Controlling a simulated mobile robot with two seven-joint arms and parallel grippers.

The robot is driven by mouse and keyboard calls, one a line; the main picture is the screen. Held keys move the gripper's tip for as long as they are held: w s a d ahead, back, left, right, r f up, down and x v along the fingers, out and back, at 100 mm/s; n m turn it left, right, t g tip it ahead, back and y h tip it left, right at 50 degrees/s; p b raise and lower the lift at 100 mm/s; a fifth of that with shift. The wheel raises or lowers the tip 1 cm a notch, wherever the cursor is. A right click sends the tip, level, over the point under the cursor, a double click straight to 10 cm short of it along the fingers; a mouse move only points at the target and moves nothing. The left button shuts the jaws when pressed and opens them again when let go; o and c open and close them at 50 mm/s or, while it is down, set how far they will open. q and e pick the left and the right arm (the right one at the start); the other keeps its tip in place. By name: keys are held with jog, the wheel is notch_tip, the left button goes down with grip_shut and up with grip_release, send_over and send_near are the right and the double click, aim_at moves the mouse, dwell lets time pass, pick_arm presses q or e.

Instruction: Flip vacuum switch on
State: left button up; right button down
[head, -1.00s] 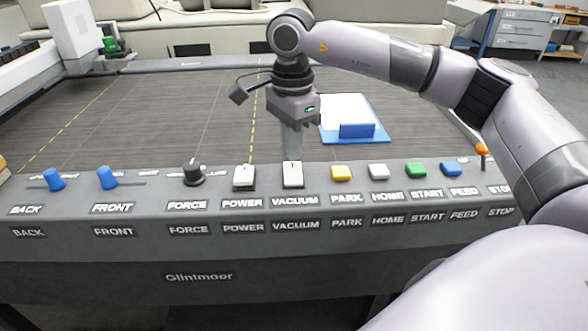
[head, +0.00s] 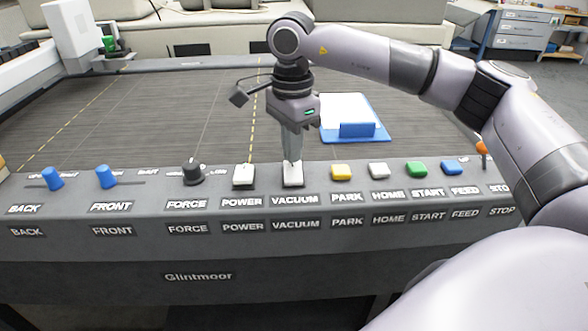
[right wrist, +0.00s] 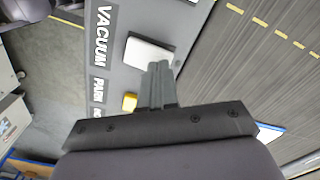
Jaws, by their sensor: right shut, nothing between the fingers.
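The white vacuum switch (head: 293,177) sits on the sloped grey control panel, above the VACUUM label (head: 295,199). It also shows in the right wrist view (right wrist: 146,55) beside its label. My right gripper (head: 292,158) is shut and empty, pointing down with its fingertips at the switch's far edge. In the right wrist view the closed fingers (right wrist: 159,68) overlap the lower right edge of the switch. I cannot tell whether they touch it. My left gripper is not in view.
The white power switch (head: 243,177) is to the left, and the yellow park button (head: 341,173) is to the right. A black force knob (head: 193,173) and blue sliders stand further left. A blue clipboard (head: 375,135) lies on the dark bed behind.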

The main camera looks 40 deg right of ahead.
jog(key=shift+f+b, duration=0.45)
jog(key=shift+f, duration=0.3)
jog(key=shift+r, duration=0.1)
jog(key=shift+r+p, duration=2.8)
jog(key=shift+r, duration=0.7)
